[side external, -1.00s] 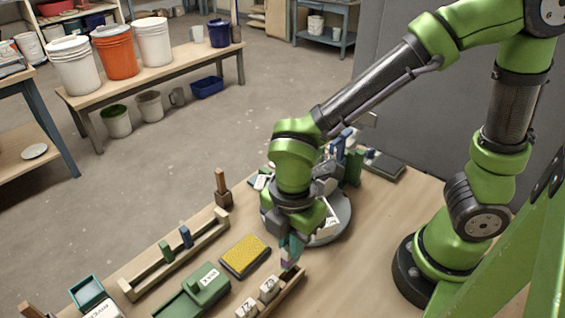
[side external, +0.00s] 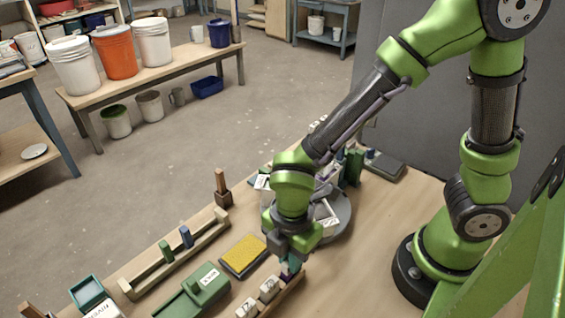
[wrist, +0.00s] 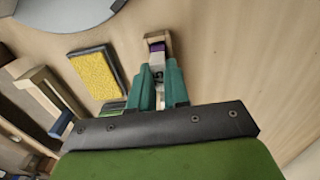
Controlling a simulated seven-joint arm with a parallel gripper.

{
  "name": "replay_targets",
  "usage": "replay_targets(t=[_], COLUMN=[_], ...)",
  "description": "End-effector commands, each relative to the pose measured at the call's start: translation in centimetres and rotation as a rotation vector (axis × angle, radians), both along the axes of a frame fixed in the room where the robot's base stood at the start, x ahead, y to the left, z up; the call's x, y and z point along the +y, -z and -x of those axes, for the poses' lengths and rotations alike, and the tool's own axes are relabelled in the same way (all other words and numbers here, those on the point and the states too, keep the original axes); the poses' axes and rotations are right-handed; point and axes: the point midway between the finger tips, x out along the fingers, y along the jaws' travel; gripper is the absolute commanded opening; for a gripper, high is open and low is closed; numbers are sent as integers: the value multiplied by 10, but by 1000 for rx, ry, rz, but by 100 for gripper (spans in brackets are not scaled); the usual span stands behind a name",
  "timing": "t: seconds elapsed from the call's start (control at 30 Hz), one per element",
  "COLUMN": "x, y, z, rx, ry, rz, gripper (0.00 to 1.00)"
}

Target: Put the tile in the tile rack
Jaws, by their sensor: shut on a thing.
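My gripper (side external: 290,265) points down at the far end of the wooden tile rack (side external: 293,284). In the wrist view its two teal fingers (wrist: 161,66) are shut on a tile with a purple part (wrist: 157,47). The purple also shows low between the fingers in the side view (side external: 286,271). The tile is at the rack's end, low and close to its wood; I cannot tell whether it is seated. White tiles with dark marks (side external: 269,289) stand in the rack next to it. The fingers hide much of the held tile.
A yellow sponge in a dark tray (side external: 244,256) and a green block-like tool (side external: 200,288) lie left of the rack. A wooden rail with green and blue pieces (side external: 178,252) stands further left. A grey round turntable (side external: 340,216) is behind. Table right of the rack is clear.

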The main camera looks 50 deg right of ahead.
Motion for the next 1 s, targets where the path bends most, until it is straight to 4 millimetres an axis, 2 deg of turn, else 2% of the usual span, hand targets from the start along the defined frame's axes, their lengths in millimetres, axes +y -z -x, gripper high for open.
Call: replay_targets(t=[0.77, 0.8, 0.97, 1.0], x=[0, 0, 0, 0], y=[6, 6, 6, 6], z=[0, 0, 0, 0], rx=[1, 0, 0, 0], ry=[-1, -1, -1, -1], rz=[1, 0, 0, 0], gripper=[0, 19, 44, 46])
